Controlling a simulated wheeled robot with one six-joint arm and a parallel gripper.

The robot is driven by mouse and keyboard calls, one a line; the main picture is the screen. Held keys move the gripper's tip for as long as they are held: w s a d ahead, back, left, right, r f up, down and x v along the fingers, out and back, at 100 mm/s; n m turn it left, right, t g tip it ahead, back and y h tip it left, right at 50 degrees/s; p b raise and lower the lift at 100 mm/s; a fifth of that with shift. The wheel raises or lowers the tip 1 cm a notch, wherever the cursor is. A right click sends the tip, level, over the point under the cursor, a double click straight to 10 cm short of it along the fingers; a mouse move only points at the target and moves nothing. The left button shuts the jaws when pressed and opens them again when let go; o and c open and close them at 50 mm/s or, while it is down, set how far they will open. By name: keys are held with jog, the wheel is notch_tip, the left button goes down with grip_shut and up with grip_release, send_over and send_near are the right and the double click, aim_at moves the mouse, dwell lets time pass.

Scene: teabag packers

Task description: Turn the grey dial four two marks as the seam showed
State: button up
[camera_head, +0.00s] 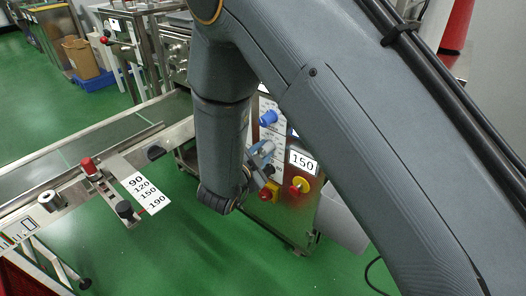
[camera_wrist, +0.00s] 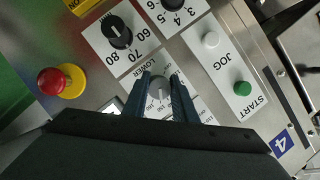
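The grey dial (camera_wrist: 159,88) shows in the wrist view on a white plate marked LOWER, with a pale pointer on its face. The two fingers of my gripper (camera_wrist: 162,84) stand on either side of it. They are apart, and a slight gap seems to show beside the dial, but contact is hard to judge. The lower part of the plate and its scale are partly hidden by my fingers and gripper body. In the head view my gripper (camera_head: 257,165) is at the control panel (camera_head: 325,210), and the dial is hidden there.
Around the dial are a black dial (camera_wrist: 117,34) marked 60, 70, 80, a white JOG button (camera_wrist: 210,40), a green START button (camera_wrist: 242,88) and a red stop button (camera_wrist: 53,82). A display (camera_head: 302,161) reads 150. A conveyor (camera_head: 80,150) runs at left.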

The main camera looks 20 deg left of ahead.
jog(key=shift+r+p, duration=0.1)
jog(key=shift+p, duration=0.6)
jog(key=n+p, duration=0.1)
jog(key=p, duration=0.2)
jog(key=shift+s+r+n+g+h, duration=0.1)
jog(key=shift+n+g+h, duration=0.3)
jog(key=n+h+p, duration=0.1)
jog(key=p, duration=0.3)
jog(key=shift+n+g, duration=0.3)
jog(key=shift+n, duration=0.1)
jog(key=n+g+h+p, duration=0.1)
jog(key=n+p, duration=0.1)
jog(key=shift+d+h+p, duration=0.1)
jog(key=shift+h+p, duration=0.2)
jog(key=shift+p, duration=0.1)
jog(key=shift+f+n+h+p, duration=0.25)
jog(key=shift+n+h+p, duration=0.4)
jog(key=shift+n, duration=0.45)
jog(key=shift+g, duration=0.3)
jog(key=o, duration=1.1)
jog(key=shift+c, duration=0.2)
